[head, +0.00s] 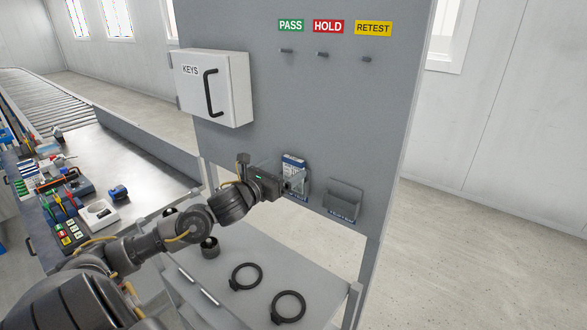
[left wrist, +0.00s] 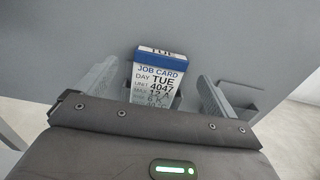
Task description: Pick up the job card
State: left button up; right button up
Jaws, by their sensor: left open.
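The job card (head: 294,163) is white with a blue top band and stands in a grey wall pocket on the grey panel. My left gripper (head: 291,181) is at the pocket. It is open, with one finger on each side of the card and visible gaps between. My right gripper is not in view.
A second wall pocket (head: 344,200) beside it looks empty. A KEYS cabinet (head: 213,87) sticks out above left. PASS, HOLD and RETEST labels (head: 328,26) sit over pegs. A grey shelf (head: 235,308) below holds two black rings. A cluttered bench (head: 140,167) stands left.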

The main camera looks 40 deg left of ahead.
aim_at(291, 163)
pick_arm(q)
jog(key=w, duration=0.1)
jog(key=w+p, duration=0.1)
jog(key=shift+w+r, duration=0.3)
jog(key=shift+w, duration=0.1)
jog(key=shift+w+f, duration=0.25)
jog(key=shift+w, duration=0.2)
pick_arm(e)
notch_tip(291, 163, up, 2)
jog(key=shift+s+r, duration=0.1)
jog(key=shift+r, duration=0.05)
pick_arm(q)
jog(key=c, duration=1)
jog(key=shift+c, duration=0.2)
jog(key=shift+r, duration=0.15)
